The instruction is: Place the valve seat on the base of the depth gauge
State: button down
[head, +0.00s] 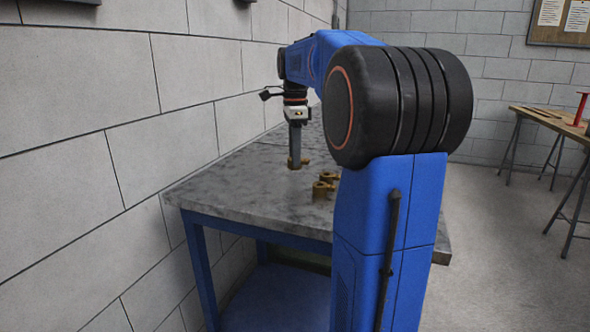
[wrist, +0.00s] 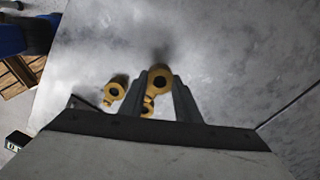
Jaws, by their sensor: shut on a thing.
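My gripper (head: 295,150) points straight down over the left part of the grey tabletop, its tips close to the surface. It is shut on a brass ring-shaped piece, which I take to be the valve seat (head: 304,162). In the wrist view the valve seat (wrist: 159,76) shows between the two fingertips (wrist: 159,84), with its dark hole facing the camera. Two similar brass pieces stand on the table to the right in the head view, a nearer one (head: 321,191) and a farther one (head: 330,176). I cannot make out a depth gauge or its base for certain.
The grey stone-topped table (head: 235,195) has blue legs and stands along a block wall (head: 80,150). Its front left is clear. My arm hides much of its right side. A wooden workbench (head: 555,120) with a red object (head: 581,108) stands at the far right.

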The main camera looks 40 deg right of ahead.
jog(key=shift+f, duration=2.3)
jog(key=shift+f, duration=0.1)
jog(key=c, duration=1.3)
grip_release()
jog(key=shift+c, duration=0.2)
